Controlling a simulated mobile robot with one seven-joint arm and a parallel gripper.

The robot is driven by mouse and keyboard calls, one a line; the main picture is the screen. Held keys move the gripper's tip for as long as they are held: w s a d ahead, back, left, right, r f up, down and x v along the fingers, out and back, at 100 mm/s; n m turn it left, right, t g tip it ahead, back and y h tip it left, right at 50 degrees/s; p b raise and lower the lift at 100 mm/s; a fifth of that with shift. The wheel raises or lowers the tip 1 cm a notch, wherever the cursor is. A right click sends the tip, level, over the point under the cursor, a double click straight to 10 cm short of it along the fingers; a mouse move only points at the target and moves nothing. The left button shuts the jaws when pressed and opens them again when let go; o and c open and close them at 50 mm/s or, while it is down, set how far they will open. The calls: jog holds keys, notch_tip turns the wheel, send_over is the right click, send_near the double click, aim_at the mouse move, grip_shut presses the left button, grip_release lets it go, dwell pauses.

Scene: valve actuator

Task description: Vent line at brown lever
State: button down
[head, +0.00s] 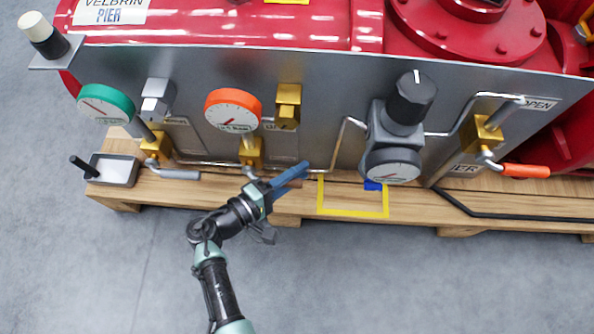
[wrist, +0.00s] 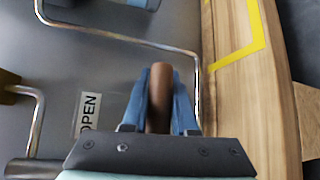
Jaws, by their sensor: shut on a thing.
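The brown lever (wrist: 160,95) lies between the two blue fingers of my gripper (wrist: 160,80) in the wrist view, and the fingers are shut on it. In the head view my gripper (head: 296,174) is low in front of the grey panel, just right of the brass valve (head: 251,153) below the orange-rimmed gauge (head: 233,110). There the fingers and wrist hide most of the lever. It extends to the right from the valve. An OPEN label (wrist: 87,113) shows on the panel beside the lever in the wrist view.
A left brass valve (head: 157,147) has a grey lever (head: 178,174); a right brass valve (head: 481,133) has an orange lever (head: 525,170). A black-knobbed regulator (head: 404,105) stands right of my gripper. A yellow outline (head: 352,214) marks the wooden pallet. The floor in front is clear.

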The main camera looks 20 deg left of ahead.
jog(key=shift+r, duration=0.15)
dwell(0.6)
jog(key=shift+s+a+r+n+t+y, duration=0.45)
jog(key=shift+a+r+n+t+y, duration=1.4)
jog(key=shift+n, duration=1.6)
jog(key=shift+s+a+r+n+t+y, duration=0.5)
jog(key=shift+a+r+n+t, duration=0.85)
jog(key=shift+n+t, duration=1.7)
jog(key=shift+s+a+r+n+t+y, duration=0.35)
jog(key=shift+a+r+n+t+y, duration=1.25)
jog(key=shift+n, duration=2.3)
jog(key=shift+d+r+h, duration=0.25)
jog(key=shift+d+r, duration=0.05)
jog(key=shift+r, duration=0.1)
jog(key=c, duration=0.7)
grip_release()
jog(key=shift+f, duration=0.1)
